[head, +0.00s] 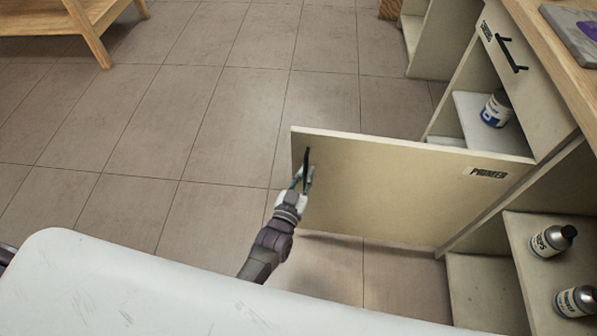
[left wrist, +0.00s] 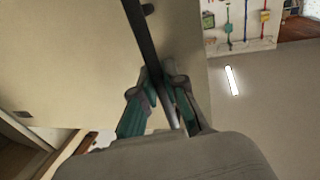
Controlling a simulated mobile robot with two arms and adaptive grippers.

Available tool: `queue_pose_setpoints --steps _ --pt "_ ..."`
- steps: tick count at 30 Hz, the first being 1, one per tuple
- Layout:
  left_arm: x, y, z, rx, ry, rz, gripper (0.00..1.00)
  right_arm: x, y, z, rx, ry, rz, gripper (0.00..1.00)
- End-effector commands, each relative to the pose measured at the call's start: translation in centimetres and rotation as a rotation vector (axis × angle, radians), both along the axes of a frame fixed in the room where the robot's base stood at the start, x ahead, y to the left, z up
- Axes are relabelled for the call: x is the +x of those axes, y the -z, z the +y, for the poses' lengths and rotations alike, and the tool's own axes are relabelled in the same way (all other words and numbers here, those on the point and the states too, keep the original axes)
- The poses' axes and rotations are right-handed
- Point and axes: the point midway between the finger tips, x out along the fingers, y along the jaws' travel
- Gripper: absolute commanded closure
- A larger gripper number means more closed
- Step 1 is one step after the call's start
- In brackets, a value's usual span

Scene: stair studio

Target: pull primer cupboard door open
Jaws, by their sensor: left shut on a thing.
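The primer cupboard door (head: 400,190) is a cream panel with a PRIMER label (head: 487,172). It stands swung wide, out from the cabinet on the right. Its dark bar handle (head: 306,160) is near the free edge; in the left wrist view the handle (left wrist: 141,30) runs down between my fingers. My left gripper (head: 304,178) is shut on this handle, with teal finger pads on either side of the bar (left wrist: 162,98). My right gripper is not in view.
The open cabinet (head: 518,225) holds several bottles and tins, including a grey bottle (head: 553,240) and a blue-labelled tin (head: 496,108). A drawer with a black handle (head: 511,54) is above. A white surface (head: 150,290) fills the front. Tiled floor (head: 200,110) left of the door is clear.

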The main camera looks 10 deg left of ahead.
Motion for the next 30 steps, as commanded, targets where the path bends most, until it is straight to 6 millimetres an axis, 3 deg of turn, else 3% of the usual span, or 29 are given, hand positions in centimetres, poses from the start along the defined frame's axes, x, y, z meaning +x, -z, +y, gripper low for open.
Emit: queue_pose_setpoints --steps 11,12,16,17,26,30 --pt "0.1 -0.2 -0.1 0.0 0.002 -0.006 1.0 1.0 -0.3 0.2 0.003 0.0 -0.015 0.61" --pt "0.1 -0.2 -0.1 0.0 0.002 -0.006 0.86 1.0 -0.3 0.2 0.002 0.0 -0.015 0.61" --pt "0.0 -0.2 -0.1 -0.001 0.002 -0.005 0.64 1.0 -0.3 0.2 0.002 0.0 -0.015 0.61" --pt "0.0 -0.1 -0.1 -0.001 0.003 -0.004 0.63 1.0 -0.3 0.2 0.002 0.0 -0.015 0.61" --pt "-0.1 0.0 -0.1 0.0 0.003 -0.001 0.63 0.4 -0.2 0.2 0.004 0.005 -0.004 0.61" --pt "-1.5 0.1 0.1 0.0 0.003 0.001 0.63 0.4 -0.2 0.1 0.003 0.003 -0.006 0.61"
